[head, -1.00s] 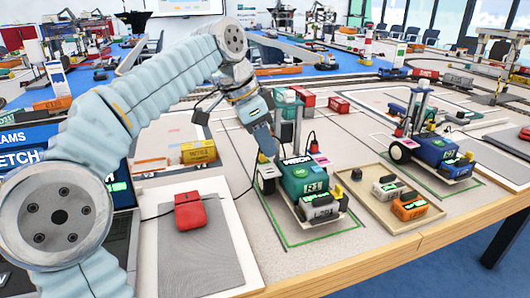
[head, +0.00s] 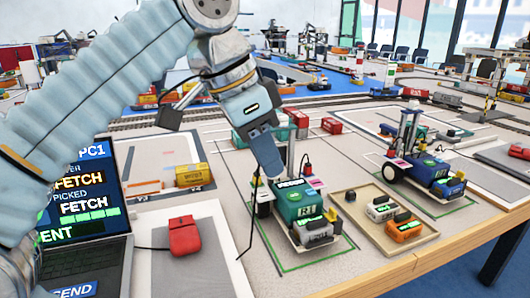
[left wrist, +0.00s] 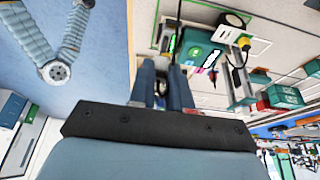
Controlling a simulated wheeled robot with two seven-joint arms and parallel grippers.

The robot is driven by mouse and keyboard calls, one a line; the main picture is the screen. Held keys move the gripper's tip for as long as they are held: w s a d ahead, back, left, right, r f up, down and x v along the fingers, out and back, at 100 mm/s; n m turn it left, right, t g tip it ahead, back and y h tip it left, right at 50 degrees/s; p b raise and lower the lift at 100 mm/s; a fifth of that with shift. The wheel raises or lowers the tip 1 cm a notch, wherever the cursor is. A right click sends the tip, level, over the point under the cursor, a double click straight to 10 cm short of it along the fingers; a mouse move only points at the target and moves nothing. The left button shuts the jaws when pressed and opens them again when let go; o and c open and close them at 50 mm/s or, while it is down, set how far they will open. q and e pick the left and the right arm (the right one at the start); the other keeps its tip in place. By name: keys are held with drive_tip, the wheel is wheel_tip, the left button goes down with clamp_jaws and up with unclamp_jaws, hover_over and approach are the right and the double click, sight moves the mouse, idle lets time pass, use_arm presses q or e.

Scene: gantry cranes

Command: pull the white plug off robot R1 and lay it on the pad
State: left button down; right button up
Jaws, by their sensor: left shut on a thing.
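My left gripper (head: 268,168) is shut, pointing down at R1's left rear side. A thin black cable (head: 247,213) hangs from near its fingertips to the table. The white plug is not clearly seen; the fingers seem to hide it. In the left wrist view, my left gripper (left wrist: 164,88) has its fingers close together, with R1 (left wrist: 205,55) beyond. The grey pad (head: 200,270) lies at front left. My right gripper is not in view.
A red mouse-like thing (head: 184,236) sits on the pad's far part. A laptop (head: 85,225) stands left of it. A tray (head: 400,245) with small blocks lies right of R1. A blue robot (head: 432,172) stands farther right. A red plug (head: 307,169) sits on R1.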

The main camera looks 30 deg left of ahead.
use_arm(q)
drive_tip(key=w+a+p, duration=0.1)
drive_tip(key=w+a, duration=0.1)
drive_tip(key=a, duration=1)
drive_tip(key=w+a+p, duration=0.1)
drive_tip(key=w+a, duration=0.1)
drive_tip(key=a, duration=1)
drive_tip(key=shift+w+a, duration=0.15)
